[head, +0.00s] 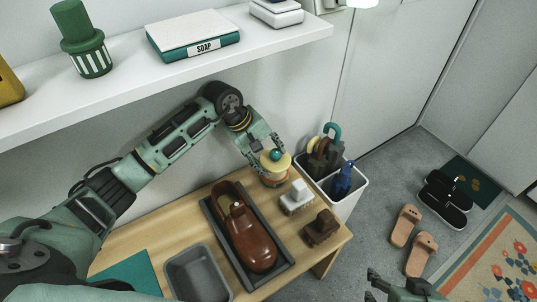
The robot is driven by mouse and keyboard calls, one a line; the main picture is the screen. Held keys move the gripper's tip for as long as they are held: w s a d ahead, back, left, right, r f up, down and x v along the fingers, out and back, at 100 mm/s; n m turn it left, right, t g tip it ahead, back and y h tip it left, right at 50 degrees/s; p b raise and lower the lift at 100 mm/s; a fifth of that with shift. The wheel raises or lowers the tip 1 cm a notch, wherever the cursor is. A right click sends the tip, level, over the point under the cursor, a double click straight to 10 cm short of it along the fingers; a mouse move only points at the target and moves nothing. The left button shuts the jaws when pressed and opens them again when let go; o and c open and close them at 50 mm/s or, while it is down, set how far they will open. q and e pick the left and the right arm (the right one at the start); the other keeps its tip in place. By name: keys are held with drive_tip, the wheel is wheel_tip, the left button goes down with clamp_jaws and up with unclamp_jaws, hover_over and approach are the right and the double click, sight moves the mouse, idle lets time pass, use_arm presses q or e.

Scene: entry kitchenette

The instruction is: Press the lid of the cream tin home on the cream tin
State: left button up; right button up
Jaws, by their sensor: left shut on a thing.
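The cream tin (275,181) stands near the far right end of the wooden bench top. Its pale yellow lid (283,164) with a teal knob (276,154) is over the tin's mouth. My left gripper (270,154) reaches in from the left and is shut on the lid at the top of the tin. The fingers partly hide the lid. I cannot tell whether the lid is fully seated or slightly raised. My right gripper (398,290) shows only in part at the bottom edge, over the floor, away from the tin; its opening is unclear.
A brown shoe (250,238) lies in a dark tray (284,262). A white-topped brush (297,196) and a brown brush (320,229) are in front of the tin. An umbrella bin (345,207) stands just right. A shelf (200,73) hangs above my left arm.

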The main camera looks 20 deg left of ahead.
sight(267, 161)
use_arm(q)
drive_tip(key=shift+f+b, duration=0.4)
drive_tip(key=shift+f, duration=0.1)
wheel_tip(267, 161, down, 2)
drive_tip(key=shift+b, duration=0.9)
drive_tip(key=shift+f, duration=0.2)
use_arm(e)
drive_tip(key=w+a+r+t+y, duration=0.2)
drive_tip(key=w+a+r+t, duration=0.2)
drive_tip(key=w+r+t, duration=0.3)
drive_tip(key=shift+w+a+r+t, duration=0.15)
drive_tip(key=shift+w+r+t, duration=0.25)
drive_tip(key=shift+w+r, duration=1.45)
drive_tip(key=shift+r, duration=0.1)
use_arm(q)
drive_tip(key=shift+b, duration=0.35)
use_arm(e)
drive_tip(key=shift+w+a+r+t+y, duration=0.15)
drive_tip(key=shift+r+t, duration=0.15)
drive_tip(key=shift+r, duration=0.15)
drive_tip(key=shift+w+a+r+t+y, duration=0.15)
drive_tip(key=shift+r+t, duration=0.15)
drive_tip(key=shift+r, duration=0.15)
drive_tip(key=shift+w+a+r+t, duration=0.15)
drive_tip(key=shift+r+t, duration=0.15)
drive_tip(key=shift+r, duration=0.25)
drive_tip(key=shift+w+r+t, duration=0.1)
drive_tip(key=shift+r+t, duration=0.2)
drive_tip(key=shift+r, duration=0.25)
